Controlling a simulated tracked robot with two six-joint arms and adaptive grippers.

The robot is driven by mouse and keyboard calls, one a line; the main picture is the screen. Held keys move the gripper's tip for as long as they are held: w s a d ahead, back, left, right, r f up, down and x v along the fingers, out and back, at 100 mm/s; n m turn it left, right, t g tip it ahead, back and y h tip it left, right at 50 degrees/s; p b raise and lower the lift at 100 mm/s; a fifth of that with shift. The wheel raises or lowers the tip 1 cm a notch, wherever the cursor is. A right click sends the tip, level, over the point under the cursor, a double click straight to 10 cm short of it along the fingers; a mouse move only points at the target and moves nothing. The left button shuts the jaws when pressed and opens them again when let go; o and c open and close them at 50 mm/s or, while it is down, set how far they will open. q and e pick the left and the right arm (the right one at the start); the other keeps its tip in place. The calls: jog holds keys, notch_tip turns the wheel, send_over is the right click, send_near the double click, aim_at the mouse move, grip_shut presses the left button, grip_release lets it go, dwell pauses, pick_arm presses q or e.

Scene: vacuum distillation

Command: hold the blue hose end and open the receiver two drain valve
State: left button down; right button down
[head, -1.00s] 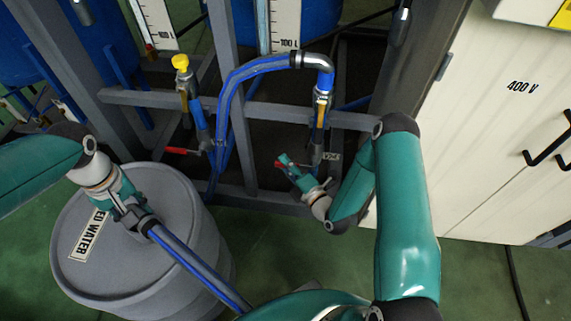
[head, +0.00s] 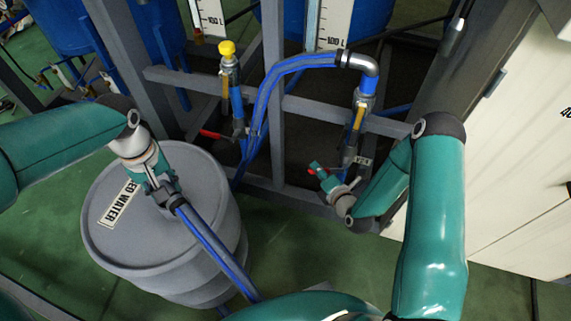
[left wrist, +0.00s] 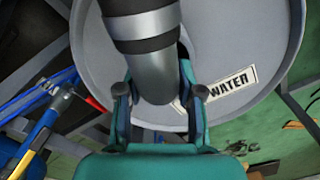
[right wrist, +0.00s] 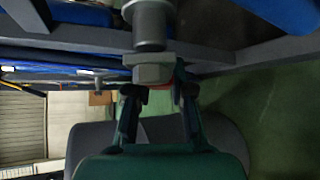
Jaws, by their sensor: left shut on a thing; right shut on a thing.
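The blue hose (head: 215,249) runs from my left gripper down to the lower right. My left gripper (head: 168,196) is shut on its end, above the grey drum. The left wrist view shows the hose's dark end fitting (left wrist: 155,75) between the fingers. The right drain valve, below the pipe elbow, has a red handle (head: 313,168). My right gripper (head: 322,176) is shut on that handle. In the right wrist view the grey valve body (right wrist: 152,68) stands before the fingers, with a bit of red between them. The fingertips partly hide the handle.
The grey drum (head: 120,245) with a water label stands under my left gripper. A grey frame (head: 276,100) surrounds the valves. A pale cabinet (head: 500,170) stands at the right.

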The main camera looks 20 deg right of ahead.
jog(key=shift+s+d+f+n+g+h, duration=0.35)
jog(key=shift+d+f+n+g+h, duration=0.1)
jog(key=shift+f+n+g, duration=0.15)
jog(key=shift+s+d+f+n+g+h, duration=0.35)
jog(key=shift+f+n+g+h, duration=0.1)
jog(key=shift+g, duration=0.3)
jog(key=shift+s+d+f+n+g+h, duration=0.3)
jog(key=shift+d+f+n+g+h, duration=0.1)
jog(key=shift+f+n+g, duration=0.2)
jog(key=c, duration=1)
grip_release()
jog(key=shift+s+r, duration=0.1)
jog(key=v, duration=0.7)
jog(key=shift+a, duration=0.1)
